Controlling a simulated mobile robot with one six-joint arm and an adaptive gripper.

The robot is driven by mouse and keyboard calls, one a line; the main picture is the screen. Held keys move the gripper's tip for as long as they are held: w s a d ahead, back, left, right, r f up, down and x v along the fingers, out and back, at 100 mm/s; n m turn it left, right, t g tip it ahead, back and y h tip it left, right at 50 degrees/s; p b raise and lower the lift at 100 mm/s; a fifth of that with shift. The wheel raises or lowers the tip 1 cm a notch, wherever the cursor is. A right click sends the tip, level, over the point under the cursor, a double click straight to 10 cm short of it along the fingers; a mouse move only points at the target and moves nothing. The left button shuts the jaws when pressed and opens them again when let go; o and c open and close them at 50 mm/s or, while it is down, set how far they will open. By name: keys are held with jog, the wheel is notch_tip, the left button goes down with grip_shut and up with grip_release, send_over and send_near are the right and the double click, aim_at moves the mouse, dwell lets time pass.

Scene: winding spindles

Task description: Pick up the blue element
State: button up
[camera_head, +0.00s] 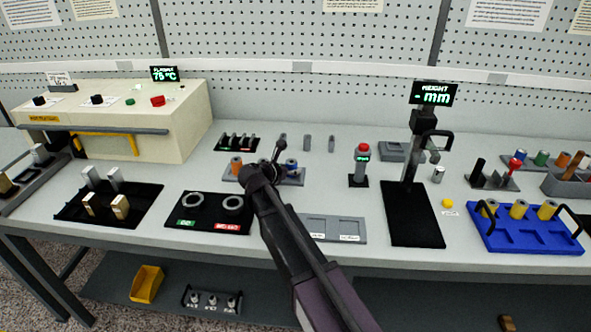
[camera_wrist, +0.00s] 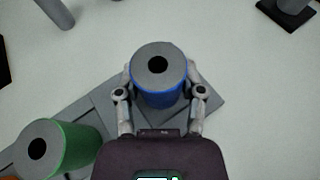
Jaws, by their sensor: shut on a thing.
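The blue element (camera_wrist: 158,88) is a short cylinder with a grey top, a dark centre hole and a blue side. In the wrist view my gripper (camera_wrist: 159,92) has one finger on each side of it and is shut on it. The element stands over the grey rack; I cannot tell whether it still touches it. In the head view the blue element (camera_head: 291,165) shows at the right end of the rack (camera_head: 262,181), beside my gripper (camera_head: 277,160). A green element (camera_wrist: 62,148) stands to its left in the wrist view.
An orange element (camera_head: 236,166) stands at the rack's left end. A red-topped device (camera_head: 361,163) stands right of the rack. A black tray (camera_head: 208,212) with two rings and a grey two-part tray (camera_head: 333,229) lie nearer the front. Small grey posts stand behind.

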aim_at(294, 160)
jog(key=shift+r+p, duration=1.5)
jog(key=shift+r, duration=0.2)
jog(key=s+a, duration=0.2)
jog(key=s, duration=0.2)
jog(key=s+a+r+p, duration=0.1)
jog(key=s+a, duration=0.2)
jog(key=s, duration=0.2)
jog(key=s+a, duration=0.2)
jog(key=s, duration=0.3)
jog(key=shift+a+r, duration=0.15)
jog(key=shift+a, duration=0.25)
